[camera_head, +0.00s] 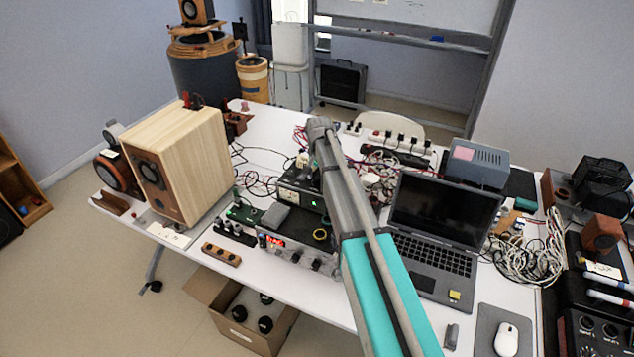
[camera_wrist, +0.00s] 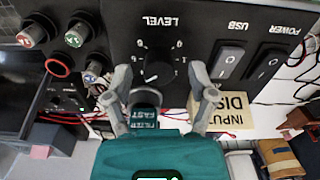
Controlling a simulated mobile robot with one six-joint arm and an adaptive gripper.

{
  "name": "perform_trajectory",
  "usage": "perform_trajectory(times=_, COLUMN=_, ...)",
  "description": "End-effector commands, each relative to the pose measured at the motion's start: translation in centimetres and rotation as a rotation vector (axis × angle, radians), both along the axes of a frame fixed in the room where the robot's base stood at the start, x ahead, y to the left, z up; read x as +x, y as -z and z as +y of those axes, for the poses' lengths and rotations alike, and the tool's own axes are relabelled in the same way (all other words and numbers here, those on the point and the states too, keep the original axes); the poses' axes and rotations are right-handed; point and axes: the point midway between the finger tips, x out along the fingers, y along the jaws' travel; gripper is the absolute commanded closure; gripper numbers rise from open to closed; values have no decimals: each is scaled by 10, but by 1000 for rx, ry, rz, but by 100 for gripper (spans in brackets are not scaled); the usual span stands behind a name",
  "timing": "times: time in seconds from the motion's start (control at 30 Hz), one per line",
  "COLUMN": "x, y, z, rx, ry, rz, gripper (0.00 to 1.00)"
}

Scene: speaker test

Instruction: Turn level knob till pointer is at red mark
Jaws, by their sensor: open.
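The level knob (camera_wrist: 158,70) is a small black round knob on a black panel (camera_wrist: 205,14), under the upside-down word LEVEL, with a white numbered scale around it. A pale pointer line on the knob is faint, so its exact direction is hard to tell. I cannot make out a red mark on the scale. My gripper (camera_wrist: 160,72) is open in the wrist view, with one grey finger on each side of the knob. Gaps show between the fingertips and the knob. In the head view my teal and grey arm reaches over the table, and I cannot make out the fingers.
Two rocker switches (camera_wrist: 248,62), marked USB and POWER, are right of the knob. Coloured sockets (camera_wrist: 78,34) are at the left. A cream label (camera_wrist: 232,112) is near the right finger. In the head view, a wooden speaker (camera_head: 190,150), laptop (camera_head: 437,225) and loose cables crowd the table.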

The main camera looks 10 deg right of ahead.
Motion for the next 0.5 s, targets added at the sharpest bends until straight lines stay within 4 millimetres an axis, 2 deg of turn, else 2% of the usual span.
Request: perform_trajectory(times=0.5, x=0, y=5, z=-1, rx=0, ry=1, rz=0, gripper=27)
